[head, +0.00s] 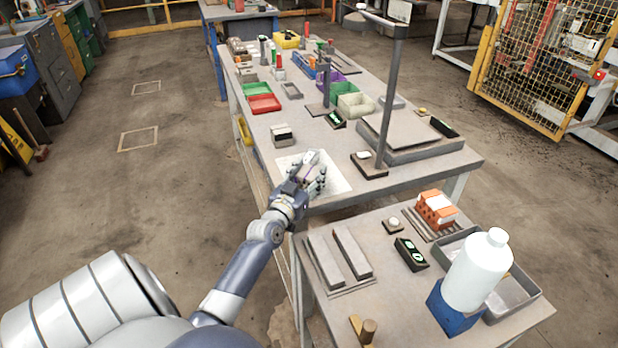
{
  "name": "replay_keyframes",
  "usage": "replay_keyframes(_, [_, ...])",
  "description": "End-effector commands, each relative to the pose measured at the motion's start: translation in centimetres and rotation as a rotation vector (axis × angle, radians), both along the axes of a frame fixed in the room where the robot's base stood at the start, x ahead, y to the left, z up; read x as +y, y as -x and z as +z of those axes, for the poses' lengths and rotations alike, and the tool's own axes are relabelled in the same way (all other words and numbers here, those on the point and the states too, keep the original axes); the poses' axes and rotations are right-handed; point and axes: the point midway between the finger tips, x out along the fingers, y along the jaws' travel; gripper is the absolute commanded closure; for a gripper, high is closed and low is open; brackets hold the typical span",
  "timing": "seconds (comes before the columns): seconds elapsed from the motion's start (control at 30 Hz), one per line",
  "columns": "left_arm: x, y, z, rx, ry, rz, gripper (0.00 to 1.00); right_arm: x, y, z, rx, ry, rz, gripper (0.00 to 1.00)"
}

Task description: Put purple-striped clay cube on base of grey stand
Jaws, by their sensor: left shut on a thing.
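My left gripper (315,182) is over a white square sheet (338,184) at the near end of the long grey table. It is shut on the purple-striped clay cube (307,171), which shows only as a small pale patch with a hint of purple, mostly hidden by the fingers. To the right, a tall grey stand has an upright post (388,100) and a flat base (370,170), with a small pale item on the base. A shorter grey post (326,85) stands farther back. My right gripper is out of view.
A small grey-and-dark block (282,135) sits beyond the sheet. A wide grey platform (412,142) is right of the post. Red (264,103) and green trays lie farther back. The nearer table holds a white bottle (477,270), an orange hollow brick (436,209) and grey bars (351,252).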

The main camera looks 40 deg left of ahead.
Motion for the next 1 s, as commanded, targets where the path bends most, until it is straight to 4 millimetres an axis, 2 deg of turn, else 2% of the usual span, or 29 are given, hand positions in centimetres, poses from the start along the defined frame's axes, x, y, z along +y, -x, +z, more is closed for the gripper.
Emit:
replay_keyframes(0.17, [0.0, 0.0, 1.0, -0.003, 0.001, 0.001, 0.82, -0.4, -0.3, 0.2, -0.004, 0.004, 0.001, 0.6])
replay_keyframes(0.37, [0.0, 0.0, 3.8, -0.006, 0.001, 0.002, 0.82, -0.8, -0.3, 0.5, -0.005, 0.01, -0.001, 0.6])
replay_keyframes(0.57, [-2.1, 3.9, 3.7, 0.001, 0.003, 0.0, 0.82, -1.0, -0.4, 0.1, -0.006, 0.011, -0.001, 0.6])
replay_keyframes(0.8, [-4.9, 9.6, 4.3, 0.002, 0.001, 0.001, 0.82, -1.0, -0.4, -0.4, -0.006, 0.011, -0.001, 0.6])
replay_keyframes(1.0, [-6.6, 12.7, 4.7, 0.002, 0.001, 0.001, 0.82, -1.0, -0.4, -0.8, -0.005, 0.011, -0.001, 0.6])
